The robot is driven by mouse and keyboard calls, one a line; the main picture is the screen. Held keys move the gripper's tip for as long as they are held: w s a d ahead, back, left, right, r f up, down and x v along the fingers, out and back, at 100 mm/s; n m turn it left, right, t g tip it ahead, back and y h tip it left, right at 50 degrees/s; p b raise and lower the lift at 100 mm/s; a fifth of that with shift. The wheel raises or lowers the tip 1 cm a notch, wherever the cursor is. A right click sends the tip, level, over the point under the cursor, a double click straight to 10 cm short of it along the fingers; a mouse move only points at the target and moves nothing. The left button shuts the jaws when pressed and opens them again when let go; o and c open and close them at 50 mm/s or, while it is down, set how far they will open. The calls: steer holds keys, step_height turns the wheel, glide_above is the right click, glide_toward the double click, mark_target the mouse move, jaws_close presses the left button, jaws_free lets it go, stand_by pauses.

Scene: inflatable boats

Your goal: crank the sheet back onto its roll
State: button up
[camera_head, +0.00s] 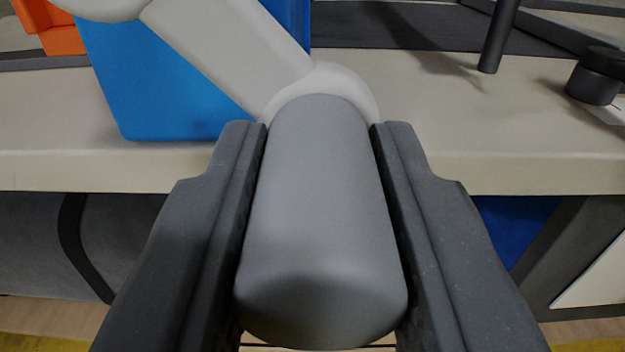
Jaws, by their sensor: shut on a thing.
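My gripper (318,150) is shut on a grey rounded crank handle (318,210), with one dark finger pressed along each side. The handle points toward the camera. Its far end joins a pale crank arm (228,55) that slants up to the left. The arm runs out of the top of the view, where a rounded pale hub end shows at the upper left. The sheet and its roll cannot be made out in this view.
A blue block-like body (165,90) stands behind the crank arm on a beige bench top (500,130). An orange part (55,30) is at the upper left. A dark post (497,35) and a black knob (597,78) stand at the right.

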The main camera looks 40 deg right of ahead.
steer(key=shift+d+r+p, duration=0.65)
steer(key=shift+r+p, duration=1.8)
steer(key=shift+r, duration=2.55)
steer(key=w+a+r+p, duration=0.3)
steer(key=a+p, duration=0.1)
steer(key=a, duration=0.1)
steer(key=shift+a+p, duration=0.2)
steer(key=shift+p, duration=0.15)
steer(key=shift+o, duration=0.3)
steer(key=shift+w+a+r+p, duration=0.2)
steer(key=shift+r+p, duration=0.05)
steer(key=shift+p, duration=0.15)
steer(key=o, duration=0.9)
steer(key=shift+a, duration=0.1)
steer(key=o, duration=0.9)
steer(key=shift+f, duration=0.1)
steer(key=shift+s, duration=0.1)
